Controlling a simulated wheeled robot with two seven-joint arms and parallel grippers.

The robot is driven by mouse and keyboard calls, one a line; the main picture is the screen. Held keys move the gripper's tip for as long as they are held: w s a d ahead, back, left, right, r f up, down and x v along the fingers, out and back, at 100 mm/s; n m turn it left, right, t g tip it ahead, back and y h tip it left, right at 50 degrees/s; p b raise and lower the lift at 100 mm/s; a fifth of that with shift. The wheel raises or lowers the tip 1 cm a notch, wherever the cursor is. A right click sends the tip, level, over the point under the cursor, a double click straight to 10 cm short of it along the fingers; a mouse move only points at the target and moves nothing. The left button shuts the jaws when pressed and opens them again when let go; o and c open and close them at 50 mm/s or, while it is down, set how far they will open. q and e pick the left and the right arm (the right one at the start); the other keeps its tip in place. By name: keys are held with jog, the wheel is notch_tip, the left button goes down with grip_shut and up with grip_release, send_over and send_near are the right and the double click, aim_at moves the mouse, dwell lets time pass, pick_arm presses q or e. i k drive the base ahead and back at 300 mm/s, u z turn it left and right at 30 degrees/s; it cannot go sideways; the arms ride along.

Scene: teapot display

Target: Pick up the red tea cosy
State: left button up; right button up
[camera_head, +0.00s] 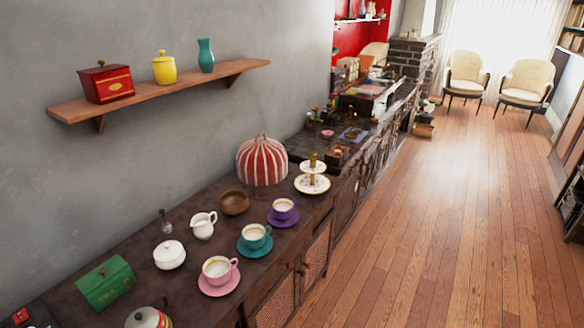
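The red tea cosy (262,161) is a dome with red and cream vertical stripes and a small knob on top. It stands upright on the dark sideboard (186,274), near the wall and toward the far end of the row of tea things. Neither of my grippers shows in the head view, so their state and distance from the cosy are not visible.
A two-tier cake stand (313,184) is right of the cosy, and a brown bowl (234,203) is in front. Cups on saucers, a white creamer (203,225) and a green box (106,283) stand nearer. A wall shelf (160,92) overhangs. The wooden floor (450,230) is clear.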

aim_at(260, 162)
jog(key=z, duration=0.9)
jog(key=k, duration=1.2)
jog(key=z, duration=1)
jog(key=i, duration=3.5)
jog(key=u, duration=1.05)
jog(key=i, duration=1.45)
jog(key=u, duration=1.85)
jog(key=i, duration=0.7)
jog(key=u, duration=0.45)
